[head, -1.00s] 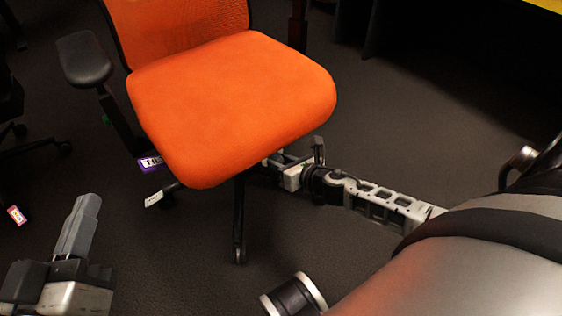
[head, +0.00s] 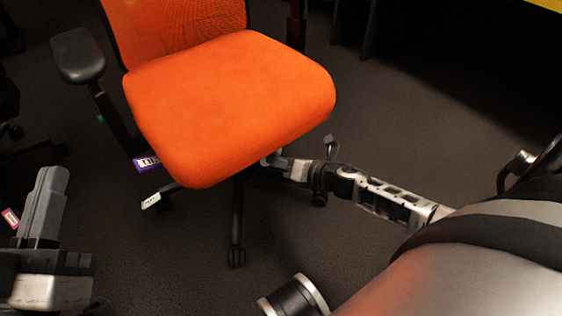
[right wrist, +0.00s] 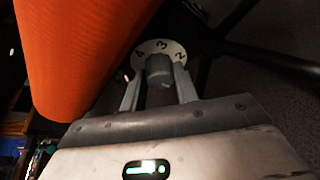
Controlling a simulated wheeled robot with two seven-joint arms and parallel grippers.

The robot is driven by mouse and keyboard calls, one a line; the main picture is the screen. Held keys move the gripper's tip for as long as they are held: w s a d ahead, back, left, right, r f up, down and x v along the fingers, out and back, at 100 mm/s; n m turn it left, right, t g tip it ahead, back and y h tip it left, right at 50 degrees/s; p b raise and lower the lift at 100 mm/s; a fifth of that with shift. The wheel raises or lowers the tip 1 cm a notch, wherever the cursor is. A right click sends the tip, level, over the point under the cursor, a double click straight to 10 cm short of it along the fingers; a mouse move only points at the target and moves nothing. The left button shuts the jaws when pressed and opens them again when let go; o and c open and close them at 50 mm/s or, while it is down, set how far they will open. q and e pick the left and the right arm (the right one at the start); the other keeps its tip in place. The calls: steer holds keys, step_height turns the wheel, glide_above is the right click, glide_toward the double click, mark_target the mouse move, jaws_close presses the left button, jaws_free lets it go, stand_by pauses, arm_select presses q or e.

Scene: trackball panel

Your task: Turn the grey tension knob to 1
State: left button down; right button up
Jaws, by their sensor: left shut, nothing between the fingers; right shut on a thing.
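The grey tension knob (right wrist: 160,72) shows in the right wrist view, in front of a pale round dial (right wrist: 162,48) under the orange seat's edge. The figures 4, 3 and 2 show on the dial from left to right, with 3 at the top. My right gripper (right wrist: 158,80) is shut on the knob, one finger on each side. In the head view my right gripper (head: 280,163) reaches under the seat's right side, and the knob is hidden there. My left gripper (head: 47,205) is shut and empty at the lower left.
The orange office chair (head: 230,100) fills the middle, with a black armrest (head: 78,55) at left. A purple tag (head: 147,162) and a white tag (head: 151,201) hang below the seat. A caster (head: 237,256) stands on the dark carpet. Open floor lies to the right.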

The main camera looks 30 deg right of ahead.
arm_select(q)
steer(key=shift+r, duration=0.1)
arm_select(e)
steer(key=shift+d+f, duration=0.1)
steer(key=o, duration=1)
arm_select(q)
steer(key=shift+w, duration=0.1)
arm_select(e)
steer(key=shift+s, duration=0.1)
arm_select(q)
step_height(320, 180, down, 6)
steer(key=s+n+g+y+p, duration=0.2)
steer(key=n+g+p, duration=0.1)
steer(key=g+p, duration=0.1)
steer(key=shift+s+d+f+n+y+p, duration=0.2)
steer(key=shift+s+d+n+y+p, duration=0.1)
steer(key=shift+p, duration=0.25)
arm_select(e)
steer(key=shift+v, duration=7.95)
